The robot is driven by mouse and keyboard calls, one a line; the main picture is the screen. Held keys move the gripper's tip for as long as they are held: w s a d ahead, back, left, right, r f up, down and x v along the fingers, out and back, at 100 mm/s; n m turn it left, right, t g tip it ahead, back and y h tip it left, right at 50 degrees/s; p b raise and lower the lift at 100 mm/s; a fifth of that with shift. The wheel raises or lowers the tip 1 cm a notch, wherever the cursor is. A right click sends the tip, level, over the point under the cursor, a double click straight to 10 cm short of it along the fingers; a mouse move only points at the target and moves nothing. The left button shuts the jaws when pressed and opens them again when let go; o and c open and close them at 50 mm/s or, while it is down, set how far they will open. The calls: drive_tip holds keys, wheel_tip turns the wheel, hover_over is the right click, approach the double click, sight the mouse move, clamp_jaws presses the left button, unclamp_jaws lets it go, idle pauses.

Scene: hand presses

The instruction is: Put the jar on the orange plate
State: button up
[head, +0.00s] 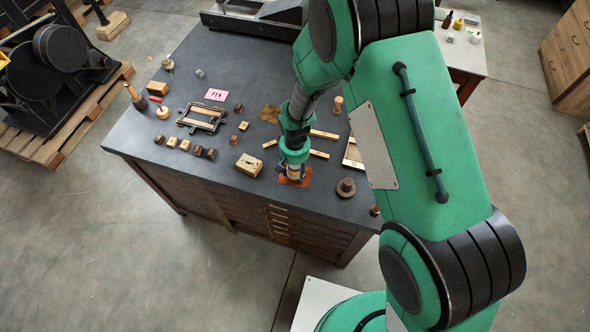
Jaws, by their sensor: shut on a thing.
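The orange plate (304,181) lies flat near the front edge of the dark table top. My gripper (293,168) points down over the plate and is shut on the jar (292,174), a small pale, beige thing between the fingers. The jar is over the plate, at or just above its surface; from this angle I cannot tell whether they touch. The fingers and the arm hide part of the jar, and the jar covers the middle of the plate.
A wooden box (249,164) stands left of the plate, and a brown round knob-like piece (346,187) stands right of it. Wooden strips (319,154) lie behind. Several small blocks and a metal frame (201,118) are further left. My arm hides the table's right side.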

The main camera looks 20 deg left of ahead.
drive_tip(key=shift+f, duration=0.15)
drive_tip(key=o, duration=1.3)
drive_tip(key=shift+o, duration=0.2)
wheel_tip(320, 180, up, 12)
drive_tip(key=shift+r, duration=0.15)
idle(0.4)
